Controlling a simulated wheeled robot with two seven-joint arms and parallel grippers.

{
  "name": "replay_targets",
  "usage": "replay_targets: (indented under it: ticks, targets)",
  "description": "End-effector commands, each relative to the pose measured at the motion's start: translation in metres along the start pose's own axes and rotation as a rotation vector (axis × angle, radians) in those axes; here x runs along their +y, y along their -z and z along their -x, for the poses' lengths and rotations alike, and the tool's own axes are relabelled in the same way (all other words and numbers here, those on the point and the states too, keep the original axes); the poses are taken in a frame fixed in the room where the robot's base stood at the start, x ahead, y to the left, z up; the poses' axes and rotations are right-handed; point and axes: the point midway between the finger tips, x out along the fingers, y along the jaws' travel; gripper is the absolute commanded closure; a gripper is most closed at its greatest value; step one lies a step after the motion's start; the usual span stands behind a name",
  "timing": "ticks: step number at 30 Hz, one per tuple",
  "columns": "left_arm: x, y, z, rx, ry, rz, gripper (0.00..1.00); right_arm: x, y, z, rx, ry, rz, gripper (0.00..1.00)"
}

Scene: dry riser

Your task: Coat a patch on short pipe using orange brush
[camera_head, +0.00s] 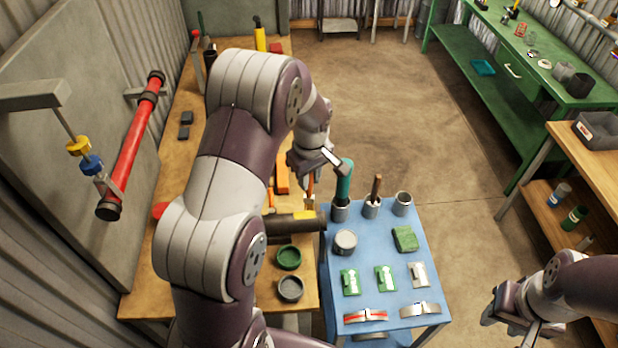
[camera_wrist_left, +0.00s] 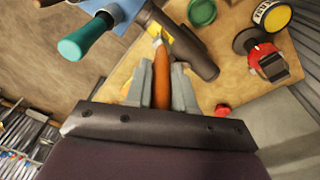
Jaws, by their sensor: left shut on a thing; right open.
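My left gripper (camera_head: 314,172) is over the gap between bench and cart, shut on the orange brush (camera_head: 310,186). In the left wrist view the brush's orange handle (camera_wrist_left: 161,78) stands between the two fingers (camera_wrist_left: 162,85), its head pointing at the pipe. The short pipe (camera_head: 283,225) is dark and lies across the bench's right edge; it also shows in the left wrist view (camera_wrist_left: 195,55). A yellow patch (camera_head: 304,215) is on its upper side. The brush tip is at the patch; I cannot tell whether they touch. My right gripper (camera_head: 512,312) is open and empty at lower right.
The blue cart (camera_head: 375,240) holds cups with a teal-handled brush (camera_head: 344,182) and a brown-handled brush (camera_head: 376,187), close to my left gripper. Green (camera_head: 289,257) and grey (camera_head: 291,289) round containers sit on the wooden bench. A red pipe (camera_head: 133,145) is at left.

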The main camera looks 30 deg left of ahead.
Motion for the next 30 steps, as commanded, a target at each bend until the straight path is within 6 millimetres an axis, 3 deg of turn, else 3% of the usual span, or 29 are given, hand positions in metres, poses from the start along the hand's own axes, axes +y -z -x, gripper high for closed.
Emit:
replay_targets:
  ticks: [7,15,30]
  targets:
    - [0.000,0.000,0.001,0.000,0.000,0.000,1.00,0.000,0.000,0.000,-0.001,0.000,0.000,0.60]
    - [0.001,0.003,0.030,0.000,0.000,0.000,1.00,0.000,0.003,0.023,0.000,0.000,0.000,0.60]
    - [0.001,0.002,0.027,0.000,0.000,-0.002,1.00,0.000,0.002,0.020,0.000,0.000,0.000,0.60]
